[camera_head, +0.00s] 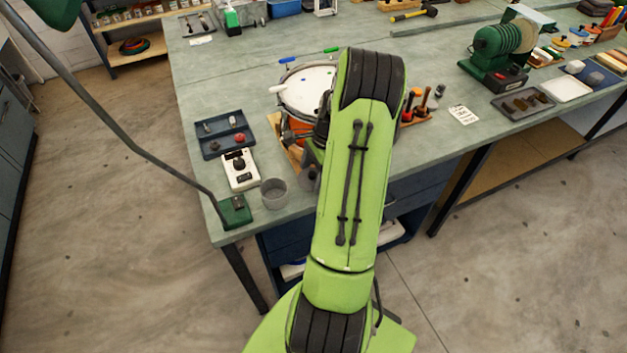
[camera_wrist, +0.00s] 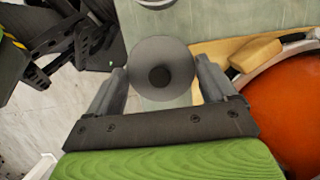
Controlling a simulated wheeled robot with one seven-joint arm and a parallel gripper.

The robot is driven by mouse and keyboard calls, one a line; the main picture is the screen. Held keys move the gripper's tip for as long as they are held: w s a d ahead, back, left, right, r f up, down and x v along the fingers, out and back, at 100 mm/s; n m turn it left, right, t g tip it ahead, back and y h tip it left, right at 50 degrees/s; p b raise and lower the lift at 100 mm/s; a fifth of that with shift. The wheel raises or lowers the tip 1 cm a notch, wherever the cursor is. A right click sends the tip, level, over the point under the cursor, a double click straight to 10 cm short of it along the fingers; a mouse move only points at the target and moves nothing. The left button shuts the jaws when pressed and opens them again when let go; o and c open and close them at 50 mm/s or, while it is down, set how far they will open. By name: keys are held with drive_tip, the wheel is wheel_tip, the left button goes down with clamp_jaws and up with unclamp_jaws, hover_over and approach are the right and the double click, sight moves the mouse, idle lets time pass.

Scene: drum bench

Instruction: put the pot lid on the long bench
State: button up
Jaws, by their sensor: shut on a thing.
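The pot lid (camera_wrist: 143,62) is a small grey disc with a dark round knob in its middle. In the wrist view it sits between the two fingers of my gripper (camera_wrist: 161,73), which is shut on it. In the head view my arm hides most of the gripper. The long bench (camera_head: 240,80) has a worn grey-green top, and my gripper is over its near left corner area. The wrist view does not show clearly whether the lid touches the bench top.
A drum (camera_head: 304,88) with an orange shell lies close beside my gripper, partly behind my arm. A white box with a knob (camera_head: 240,170), a dark tray (camera_head: 223,135) and a green lamp base (camera_head: 235,212) stand at left. The bench's upper left is mostly clear.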

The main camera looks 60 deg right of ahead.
sight(314, 182)
wheel_tip(314, 182, down, 3)
drive_tip(key=shift+f, duration=0.1)
drive_tip(key=shift+s+a+f+b, duration=0.1)
drive_tip(key=shift+f+b, duration=0.4)
drive_tip(key=o, duration=0.8)
drive_tip(key=shift+s+a, duration=0.15)
drive_tip(key=shift+f, duration=0.1)
